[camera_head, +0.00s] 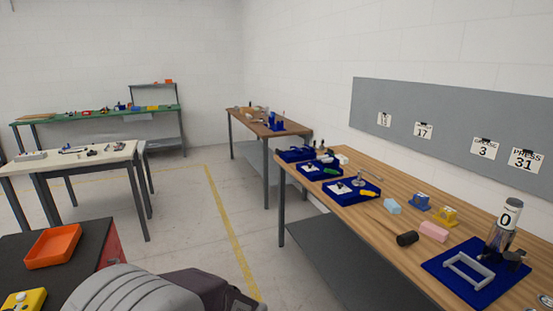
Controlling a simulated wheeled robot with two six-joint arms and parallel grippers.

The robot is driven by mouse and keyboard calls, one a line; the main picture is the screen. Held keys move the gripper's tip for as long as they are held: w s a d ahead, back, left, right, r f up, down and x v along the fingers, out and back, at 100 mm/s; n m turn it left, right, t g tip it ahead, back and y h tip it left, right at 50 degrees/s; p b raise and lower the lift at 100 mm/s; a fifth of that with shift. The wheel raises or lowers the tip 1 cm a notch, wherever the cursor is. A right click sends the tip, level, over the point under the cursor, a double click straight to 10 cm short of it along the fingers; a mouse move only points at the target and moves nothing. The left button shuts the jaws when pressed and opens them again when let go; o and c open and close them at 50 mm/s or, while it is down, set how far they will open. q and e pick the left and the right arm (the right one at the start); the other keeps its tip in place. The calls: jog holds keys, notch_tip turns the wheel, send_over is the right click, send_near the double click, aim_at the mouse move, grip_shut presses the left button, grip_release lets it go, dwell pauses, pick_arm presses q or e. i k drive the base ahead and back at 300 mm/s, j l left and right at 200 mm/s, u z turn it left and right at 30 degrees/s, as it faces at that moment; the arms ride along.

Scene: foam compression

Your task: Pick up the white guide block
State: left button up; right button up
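I cannot tell for sure which thing is the white guide block. A small white block (341,158) stands near the far end of the wooden table (372,229) on the right, behind the blue trays. Pale pieces also lie in the blue trays (352,189), too small to make out. A light grey frame (468,270) lies on a blue mat (436,264) at the table's near end. Neither of my grippers is in view.
A pale blue block (392,206), a black cylinder (407,239), a pink block (433,231) and a yellow piece (445,217) lie mid-table. A device marked 0 (505,217) stands on the mat. An orange tray (53,246) is at left. The floor between tables is clear.

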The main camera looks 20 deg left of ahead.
aim_at(344, 160)
jog(key=u, duration=0.2)
jog(key=i+j, duration=0.25)
jog(key=i, duration=0.35)
jog(key=i+j+u, duration=0.1)
jog(key=i+j, duration=0.2)
jog(key=i, duration=0.3)
jog(key=i+j, duration=0.2)
jog(key=i, duration=0.4)
jog(key=i+j+u, duration=0.15)
jog(key=i, duration=0.45)
jog(key=i+j, duration=0.25)
jog(key=i, duration=0.35)
jog(key=i+l+u, duration=0.1)
jog(key=i, duration=0.45)
